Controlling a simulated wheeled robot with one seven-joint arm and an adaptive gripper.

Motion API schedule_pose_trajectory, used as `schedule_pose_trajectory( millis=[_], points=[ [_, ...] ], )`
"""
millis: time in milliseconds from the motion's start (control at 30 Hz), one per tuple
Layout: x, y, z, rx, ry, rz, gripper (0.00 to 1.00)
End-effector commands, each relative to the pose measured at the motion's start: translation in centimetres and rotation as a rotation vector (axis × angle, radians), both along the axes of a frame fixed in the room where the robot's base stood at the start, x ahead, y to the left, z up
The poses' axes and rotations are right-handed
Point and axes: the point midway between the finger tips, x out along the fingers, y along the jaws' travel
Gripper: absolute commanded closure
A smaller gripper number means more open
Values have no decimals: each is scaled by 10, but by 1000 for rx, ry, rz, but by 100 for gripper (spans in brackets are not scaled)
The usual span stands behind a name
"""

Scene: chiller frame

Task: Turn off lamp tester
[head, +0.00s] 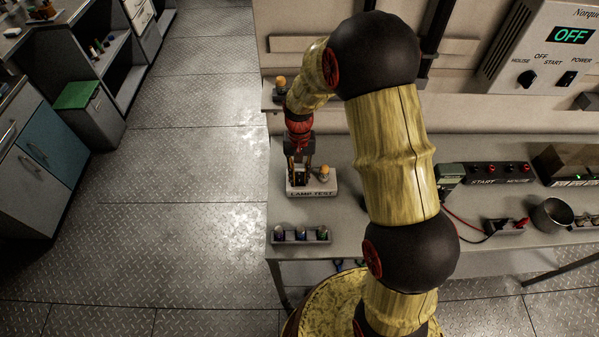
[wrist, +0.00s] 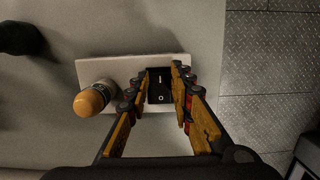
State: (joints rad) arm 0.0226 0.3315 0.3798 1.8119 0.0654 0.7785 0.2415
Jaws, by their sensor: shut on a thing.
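The lamp tester (head: 312,190) is a pale box labelled LAMP TEST near the left end of the bench. It also shows in the wrist view (wrist: 120,72). An orange-topped bulb (wrist: 92,100) stands upright on its left side in that view. A black rocker switch (wrist: 159,92) marked I and O sits near its other end. My gripper (head: 299,170) reaches down over the tester. In the wrist view its fingertips (wrist: 163,70) flank the switch on both sides and are shut on it. I cannot tell whether the bulb is lit or which way the rocker is tipped.
A small rack with vials (head: 300,236) lies in front of the tester. Another orange-topped item (head: 281,85) stands on a ledge behind. A wall panel (head: 548,48) reads OFF. A metal pot (head: 552,215) and a START box (head: 485,172) are to the right. Open floor lies left.

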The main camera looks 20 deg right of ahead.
Motion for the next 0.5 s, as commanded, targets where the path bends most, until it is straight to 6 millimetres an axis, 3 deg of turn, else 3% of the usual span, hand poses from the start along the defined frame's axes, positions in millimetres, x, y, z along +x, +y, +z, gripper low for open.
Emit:
schedule_pose_trajectory(
  millis=[500],
  points=[
    [4,-1,1,31,89,1,100]
  ],
)
